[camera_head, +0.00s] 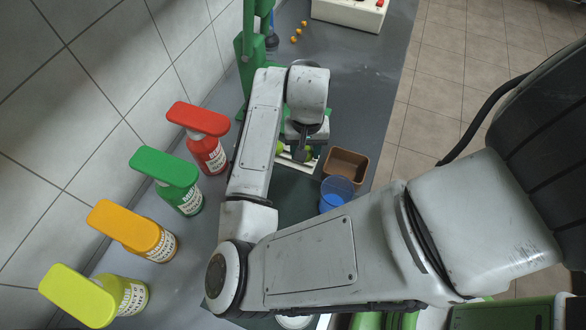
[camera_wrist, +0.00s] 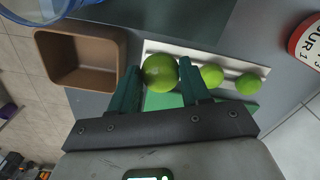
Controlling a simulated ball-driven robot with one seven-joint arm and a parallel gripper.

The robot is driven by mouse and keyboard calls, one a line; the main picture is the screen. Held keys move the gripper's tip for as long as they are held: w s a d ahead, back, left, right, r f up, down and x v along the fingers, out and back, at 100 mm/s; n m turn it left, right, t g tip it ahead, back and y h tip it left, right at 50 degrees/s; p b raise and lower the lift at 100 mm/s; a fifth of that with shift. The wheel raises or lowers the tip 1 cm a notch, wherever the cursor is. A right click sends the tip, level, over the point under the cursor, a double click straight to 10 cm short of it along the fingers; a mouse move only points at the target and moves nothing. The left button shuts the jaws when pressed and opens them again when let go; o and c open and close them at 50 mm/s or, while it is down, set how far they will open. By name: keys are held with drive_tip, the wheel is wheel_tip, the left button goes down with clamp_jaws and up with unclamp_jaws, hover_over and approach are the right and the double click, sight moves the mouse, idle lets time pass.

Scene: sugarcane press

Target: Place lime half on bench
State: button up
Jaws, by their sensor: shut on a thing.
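My gripper (camera_wrist: 160,88) is shut on a green lime (camera_wrist: 160,72), which sits between its two teal fingertips in the wrist view. Its cut face does not show, so I cannot tell if it is a half. Two more limes, a middle one (camera_wrist: 212,76) and an outer one (camera_wrist: 248,84), lie on a white tray (camera_wrist: 150,46) just beside it. I cannot tell whether the held lime touches the tray. The grey bench (camera_head: 345,60) runs under everything. In the head view my arm mostly hides the gripper and the held lime.
A brown open box (camera_head: 346,165) and a blue cup (camera_head: 336,194) stand right of my gripper in the head view. Red (camera_head: 206,150), green (camera_head: 180,195), orange (camera_head: 150,240) and yellow-green (camera_head: 120,295) bottles line the wall. A green press (camera_head: 250,50) stands behind.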

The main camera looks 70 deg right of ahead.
sight(294, 178)
drive_tip(key=a+f, duration=0.1)
drive_tip(key=w+f, duration=0.1)
drive_tip(key=a+f, duration=0.1)
drive_tip(key=shift+w+a+f, duration=0.25)
drive_tip(key=shift+a, duration=0.05)
drive_tip(key=f, duration=0.3)
drive_tip(key=shift+w+a+p, duration=0.1)
drive_tip(key=shift+a+p, duration=0.2)
drive_tip(key=shift+f, duration=0.45)
drive_tip(key=shift+f, duration=0.2)
drive_tip(key=o, duration=1.1)
